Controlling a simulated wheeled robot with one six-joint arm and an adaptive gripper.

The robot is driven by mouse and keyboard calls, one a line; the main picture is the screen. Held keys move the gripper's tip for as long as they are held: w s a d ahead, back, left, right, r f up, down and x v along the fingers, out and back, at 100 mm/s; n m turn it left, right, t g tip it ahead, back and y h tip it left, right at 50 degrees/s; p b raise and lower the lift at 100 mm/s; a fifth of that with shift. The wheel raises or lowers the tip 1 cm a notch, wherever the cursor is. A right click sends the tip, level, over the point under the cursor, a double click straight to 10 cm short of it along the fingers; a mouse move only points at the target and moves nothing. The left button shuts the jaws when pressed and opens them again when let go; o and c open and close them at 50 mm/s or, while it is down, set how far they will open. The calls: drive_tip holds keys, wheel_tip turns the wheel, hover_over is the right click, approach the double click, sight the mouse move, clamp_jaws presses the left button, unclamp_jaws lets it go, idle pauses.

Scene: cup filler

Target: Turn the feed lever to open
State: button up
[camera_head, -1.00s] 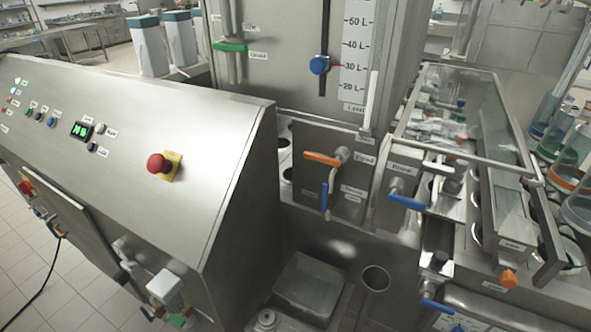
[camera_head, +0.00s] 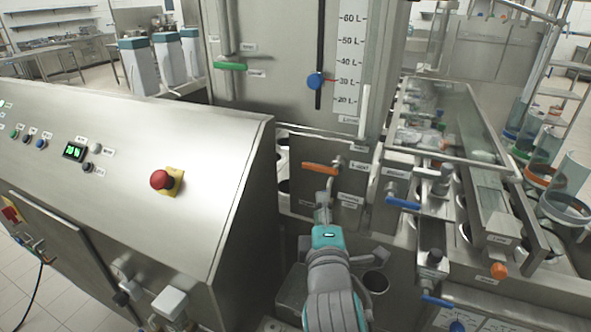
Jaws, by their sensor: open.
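An orange-handled lever (camera_head: 321,169) sits on the steel panel below the tank, its handle pointing left, roughly horizontal. A blue-handled lever (camera_head: 403,203) sits to its right, its handle also pointing left and slightly up. The labels are too small to read surely, so I cannot tell which one is the feed lever. My gripper (camera_head: 322,209), grey and teal, reaches up from the bottom with its fingers just below the orange handle. It is open, and nothing shows held in it.
The sloped control console (camera_head: 130,160) with a red stop button (camera_head: 160,179) stands to the left. The tank gauge (camera_head: 350,65) is above. A clear cover (camera_head: 440,120) is at right. Another blue lever (camera_head: 437,300) and an orange knob (camera_head: 498,271) are lower right.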

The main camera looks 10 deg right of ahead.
sight(312, 168)
drive_tip(key=w+r, duration=0.1)
drive_tip(key=w, duration=0.2)
drive_tip(key=w+r, duration=0.1)
drive_tip(key=w, duration=0.3)
drive_tip(key=w+d+r, duration=0.1)
drive_tip(key=w, duration=0.3)
drive_tip(key=shift+w+r, duration=0.15)
drive_tip(key=shift+w, duration=0.1)
clamp_jaws()
